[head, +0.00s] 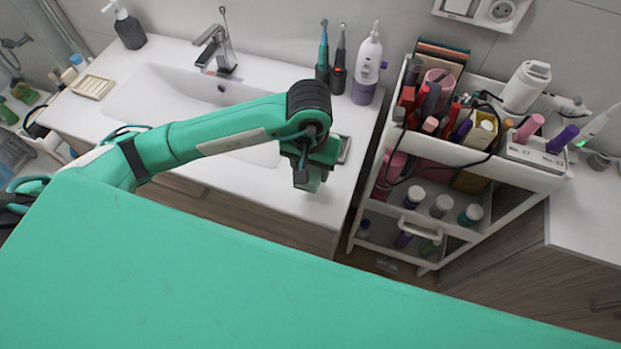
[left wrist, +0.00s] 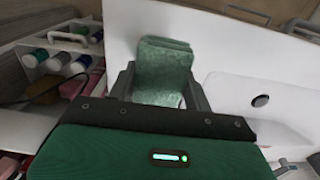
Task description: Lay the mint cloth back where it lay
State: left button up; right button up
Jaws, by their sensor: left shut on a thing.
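My left gripper (head: 308,178) is over the right part of the white washbasin counter (head: 355,122), to the right of the basin. It points downward. In the left wrist view the mint cloth (left wrist: 164,62), a folded green fabric pad, sits between the two fingers of the left gripper (left wrist: 160,88), which are shut on it. The far end of the cloth sticks out beyond the fingertips, over white counter. In the head view the cloth is mostly hidden by the gripper. I cannot tell whether it touches the counter. My right gripper is not in view.
A basin (head: 150,92) with a faucet (head: 216,50) lies to the left. Electric toothbrushes (head: 338,62) and a white-purple bottle (head: 367,68) stand at the back. A loaded cart (head: 480,155) stands right of the counter.

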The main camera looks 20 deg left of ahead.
aim_at(311, 176)
pick_arm(q)
notch_tip(311, 176, down, 3)
jog(key=shift+f, duration=0.1)
notch_tip(311, 176, down, 3)
jog(key=shift+f+p, duration=0.15)
jog(key=shift+p, duration=0.65)
jog(key=shift+f, duration=0.25)
jog(key=shift+f, duration=0.1)
jog(key=shift+f+b, duration=0.1)
jog(key=shift+b, duration=0.2)
jog(key=o, duration=0.9)
